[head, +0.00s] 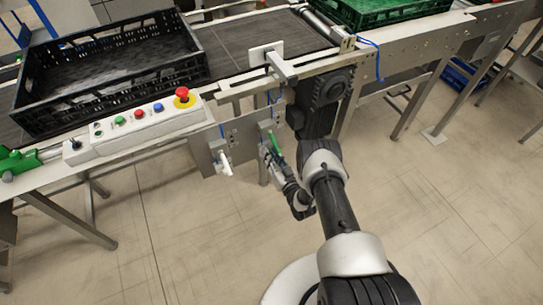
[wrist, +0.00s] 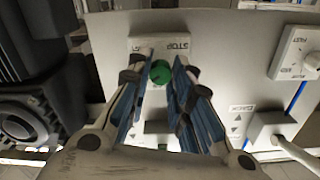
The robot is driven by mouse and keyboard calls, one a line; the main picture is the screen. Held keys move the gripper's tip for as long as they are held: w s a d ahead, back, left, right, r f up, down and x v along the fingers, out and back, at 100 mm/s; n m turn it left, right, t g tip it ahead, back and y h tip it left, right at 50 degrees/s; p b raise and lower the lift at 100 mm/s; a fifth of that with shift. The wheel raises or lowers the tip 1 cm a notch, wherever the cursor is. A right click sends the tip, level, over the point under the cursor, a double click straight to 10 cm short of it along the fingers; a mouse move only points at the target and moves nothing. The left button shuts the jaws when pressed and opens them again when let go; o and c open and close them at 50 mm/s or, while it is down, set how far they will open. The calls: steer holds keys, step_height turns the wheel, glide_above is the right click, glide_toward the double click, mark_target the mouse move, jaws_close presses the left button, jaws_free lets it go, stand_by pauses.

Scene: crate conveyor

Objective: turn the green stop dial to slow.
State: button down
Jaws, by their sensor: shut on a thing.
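The green dial (wrist: 161,72) sits on a pale backing plate marked STOP on the grey panel. My gripper (wrist: 161,66) is shut on it, with one finger on each side; the fingers hide its sides. Which mark the dial points to is not clear. In the head view, my gripper (head: 269,150) is at the right part of the grey panel (head: 240,130) below the conveyor's edge, with a bit of the green dial (head: 273,140) showing beside it.
A white dial (wrist: 300,52) marked FAST and a lever box (wrist: 271,131) lie right of my gripper in the wrist view. A dark motor housing (head: 321,92) is close to my arm. A black crate (head: 110,98) and a button box (head: 145,122) are at left.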

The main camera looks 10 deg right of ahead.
steer(key=shift+n, duration=0.4)
steer(key=n, duration=1.1)
stand_by(0.5)
steer(key=c, duration=1.4)
jaws_free()
